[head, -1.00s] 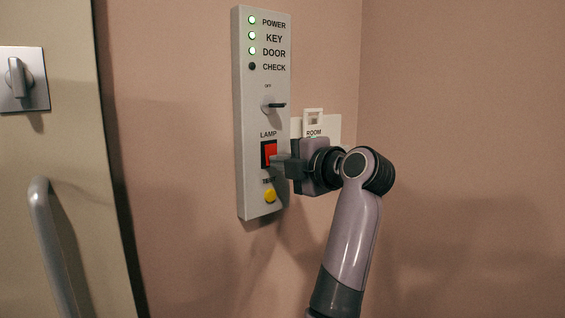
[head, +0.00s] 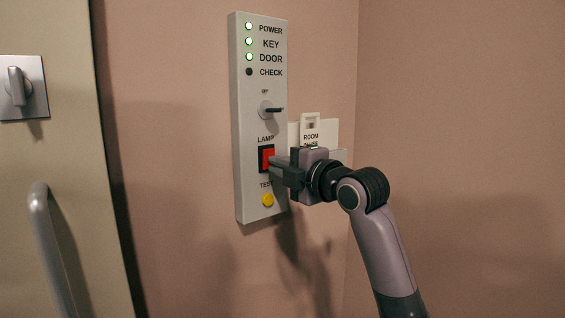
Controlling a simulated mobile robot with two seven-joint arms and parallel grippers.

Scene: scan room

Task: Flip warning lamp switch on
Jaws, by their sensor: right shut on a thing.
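The red lamp switch (head: 266,157) sits in a black frame under the word LAMP on a tall grey wall panel (head: 245,110). My right gripper (head: 273,170) is at the switch's lower right edge, its fingers together and pointing left at the panel. The fingertips cover part of the switch; I cannot tell whether they touch it. What is between the fingers is hidden. My left gripper is not in view.
Above are a key switch (head: 266,110), three lit green lights and a dark CHECK light (head: 249,72). A yellow TEST button (head: 267,200) is just below my gripper. A white ROOM plate (head: 333,134) is behind it. A door handle (head: 45,225) is at left.

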